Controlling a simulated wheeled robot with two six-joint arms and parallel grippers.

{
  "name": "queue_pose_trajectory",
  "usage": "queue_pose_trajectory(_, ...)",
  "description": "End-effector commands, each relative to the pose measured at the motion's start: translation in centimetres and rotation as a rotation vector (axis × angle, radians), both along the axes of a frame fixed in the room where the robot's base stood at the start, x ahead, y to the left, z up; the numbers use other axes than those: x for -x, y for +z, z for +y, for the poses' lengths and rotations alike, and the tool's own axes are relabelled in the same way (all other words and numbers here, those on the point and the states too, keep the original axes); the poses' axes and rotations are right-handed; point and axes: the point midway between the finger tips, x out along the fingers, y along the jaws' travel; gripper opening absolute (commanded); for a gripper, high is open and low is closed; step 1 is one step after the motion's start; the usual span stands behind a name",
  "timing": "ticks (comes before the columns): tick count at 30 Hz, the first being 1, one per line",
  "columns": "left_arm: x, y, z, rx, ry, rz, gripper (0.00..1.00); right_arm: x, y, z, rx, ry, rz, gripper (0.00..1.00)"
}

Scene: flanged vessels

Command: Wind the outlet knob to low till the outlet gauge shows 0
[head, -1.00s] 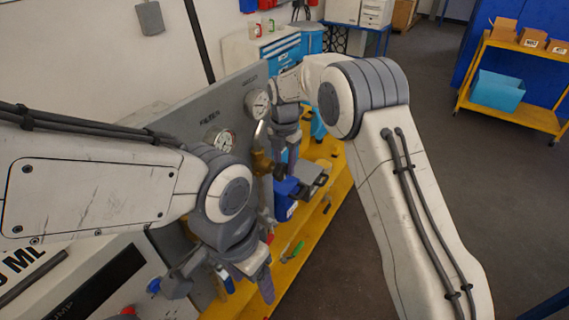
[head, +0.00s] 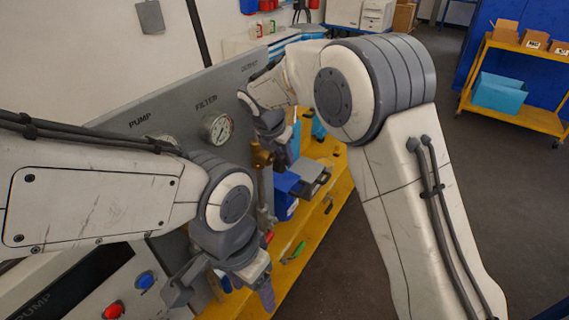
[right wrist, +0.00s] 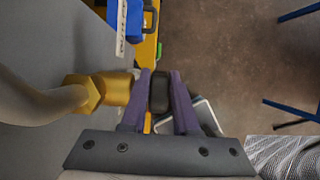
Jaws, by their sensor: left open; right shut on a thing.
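My right gripper (right wrist: 160,100) is shut on a dark knob (right wrist: 160,92), seen end-on between its purple fingers in the right wrist view. The knob lines up with a brass fitting (right wrist: 100,92) on a grey pipe. In the head view my right gripper (head: 284,156) is below the OUTLET label (head: 248,68), and the knob cannot be made out. The outlet gauge is hidden behind my right arm, so its reading cannot be seen. My left gripper (head: 222,290) is open and empty, low in front of the panel.
The grey panel (head: 225,80) carries a filter gauge (head: 216,128) and a mostly covered pump gauge. A brass valve (head: 261,158) stands between my arms. Red (head: 113,310) and blue (head: 146,280) buttons sit low left. A yellow ledge (head: 318,225) holds a blue box.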

Motion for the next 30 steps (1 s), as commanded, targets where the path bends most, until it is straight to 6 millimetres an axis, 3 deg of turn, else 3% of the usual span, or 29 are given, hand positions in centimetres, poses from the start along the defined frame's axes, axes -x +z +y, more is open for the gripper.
queue_pose_trajectory(3, 0.0, -1.8, 0.0, 0.000, -0.001, 0.000, 0.69, 0.1, -0.2, 0.3, 0.040, 0.004, -0.068, 0.00)
queue_pose_trajectory(10, 0.0, -3.4, 0.0, 0.000, -0.002, 0.000, 0.69, 0.3, 0.1, 0.3, 0.098, 0.002, -0.153, 0.00)
queue_pose_trajectory(28, 0.0, -3.9, 0.0, 0.000, -0.003, 0.000, 0.69, 0.3, 0.4, 0.3, 0.125, 0.000, -0.191, 0.00)
queue_pose_trajectory(29, 0.0, -3.9, 0.0, 0.000, -0.003, 0.000, 0.69, 0.3, 0.4, 0.3, 0.125, 0.000, -0.191, 0.36)
queue_pose_trajectory(30, 0.0, -3.9, 0.0, 0.000, -0.003, 0.000, 0.69, 0.3, 0.4, 0.3, 0.125, 0.000, -0.191, 0.41)
